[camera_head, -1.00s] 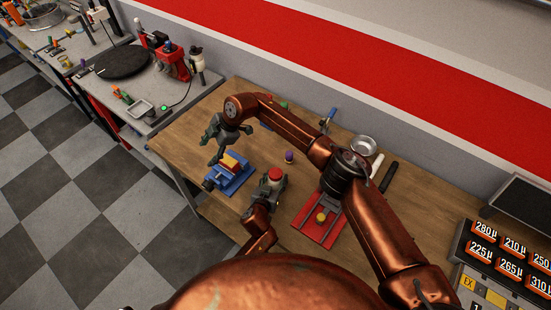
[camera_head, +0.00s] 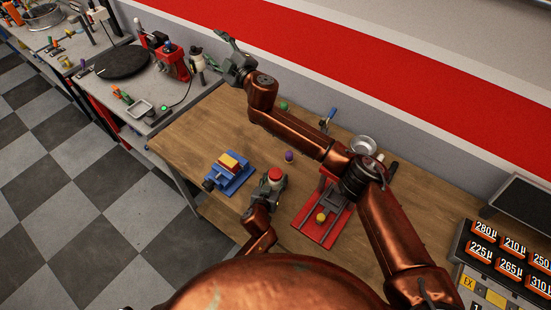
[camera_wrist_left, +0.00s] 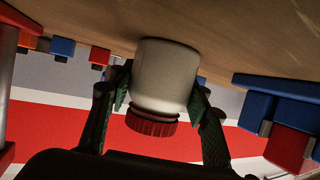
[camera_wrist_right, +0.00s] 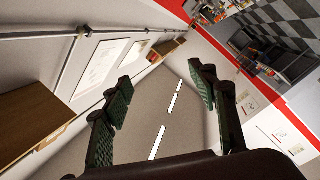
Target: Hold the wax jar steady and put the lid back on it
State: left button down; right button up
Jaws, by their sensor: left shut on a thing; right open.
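The wax jar is a pale, rounded jar (camera_wrist_left: 166,72), large in the left wrist view, where it appears upside down. A red ribbed lid (camera_wrist_left: 151,124) sits on its mouth; I cannot tell how tightly. In the head view the lid (camera_head: 274,174) shows as a red top facing up. My left gripper (camera_head: 271,183) is shut on the jar, with green fingers on either side of its body. My right gripper (camera_head: 220,50) is raised at the back left, well away from the jar. Its fingers are apart and empty in the right wrist view (camera_wrist_right: 160,78).
A blue vise with a yellow block (camera_head: 229,161) stands left of the jar. A red fixture (camera_head: 312,226) with a yellow knob stands to the right. A purple-topped item (camera_head: 289,156) and a metal bowl (camera_head: 363,145) are behind. Bare wood (camera_head: 190,130) lies at the table's left.

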jog(key=w+d+f+m+h, duration=0.2)
jog(key=w+d+f+h, duration=0.1)
jog(key=d+f+h, duration=0.45)
jog(key=n+g+h, duration=0.4)
jog(key=n+g, duration=0.4)
jog(key=g, duration=0.6)
send_over(276, 173)
jog(key=f, duration=1.6)
jog(key=w+f, duration=0.1)
jog(key=f, duration=0.7)
jog(key=shift+a+f, duration=0.2)
jog(key=shift+a, duration=0.1)
jog(key=shift+s+d+f, duration=0.1)
jog(key=shift+s+d, duration=0.1)
jog(key=shift+s, duration=0.3)
jog(key=shift+f, duration=0.1)
jog(key=shift+f, duration=3.95)
jog(key=shift+c, duration=0.2)
